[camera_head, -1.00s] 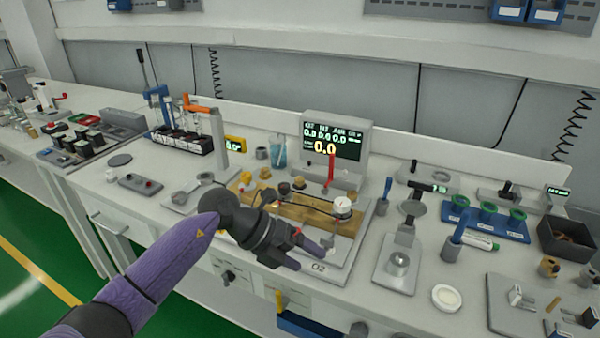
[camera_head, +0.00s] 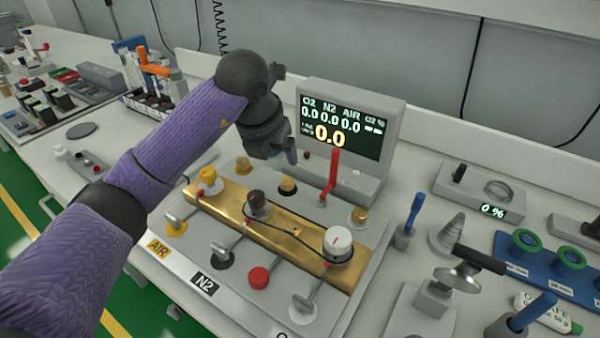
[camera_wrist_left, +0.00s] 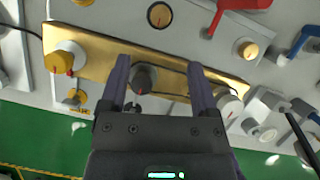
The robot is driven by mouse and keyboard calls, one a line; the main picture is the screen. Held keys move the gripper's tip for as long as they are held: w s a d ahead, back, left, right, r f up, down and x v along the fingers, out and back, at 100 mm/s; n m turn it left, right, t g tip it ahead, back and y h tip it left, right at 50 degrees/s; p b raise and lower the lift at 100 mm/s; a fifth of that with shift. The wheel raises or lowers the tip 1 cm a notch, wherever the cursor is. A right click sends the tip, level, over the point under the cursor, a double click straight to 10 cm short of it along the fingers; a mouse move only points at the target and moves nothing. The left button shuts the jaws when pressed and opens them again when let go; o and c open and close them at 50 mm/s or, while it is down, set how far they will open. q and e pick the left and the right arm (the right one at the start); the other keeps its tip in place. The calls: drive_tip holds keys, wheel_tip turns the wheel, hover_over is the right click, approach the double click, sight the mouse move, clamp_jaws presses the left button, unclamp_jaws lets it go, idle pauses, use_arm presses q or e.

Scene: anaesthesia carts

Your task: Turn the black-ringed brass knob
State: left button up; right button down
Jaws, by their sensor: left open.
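Several brass knobs sit on the grey gas panel (camera_head: 190,215). The one with a dark ring (camera_head: 287,186) is behind the brass bar (camera_head: 300,238), near the middle; it also shows at the top of the left wrist view (camera_wrist_left: 160,14). Plainer brass knobs are at the back left (camera_head: 244,165) and right (camera_head: 359,215). My left gripper (camera_head: 284,154) is above the back of the panel, apart from the knobs. In the left wrist view its open, empty fingers (camera_wrist_left: 158,65) frame a dark grey knob (camera_wrist_left: 143,77) on the bar. My right gripper is not seen.
A red upright lever (camera_head: 333,175) and the display (camera_head: 345,125) stand close behind the knobs. White (camera_head: 338,242) and yellow (camera_head: 208,177) knobs sit on the bar. A thin black cable runs along the bar. Blue-handled tools and a clamp are at right.

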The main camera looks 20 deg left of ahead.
sight(287, 181)
use_arm(q)
drive_tip(key=b+x, duration=0.3)
drive_tip(key=x, duration=0.6)
drive_tip(key=shift+w+f, duration=0.1)
drive_tip(key=shift+f, duration=0.25)
drive_tip(key=shift+w+f+b, duration=0.2)
drive_tip(key=shift+f+b, duration=0.1)
drive_tip(key=shift+f, duration=0.1)
drive_tip(key=shift+c, duration=0.6)
drive_tip(key=c, duration=0.7)
clamp_jaws()
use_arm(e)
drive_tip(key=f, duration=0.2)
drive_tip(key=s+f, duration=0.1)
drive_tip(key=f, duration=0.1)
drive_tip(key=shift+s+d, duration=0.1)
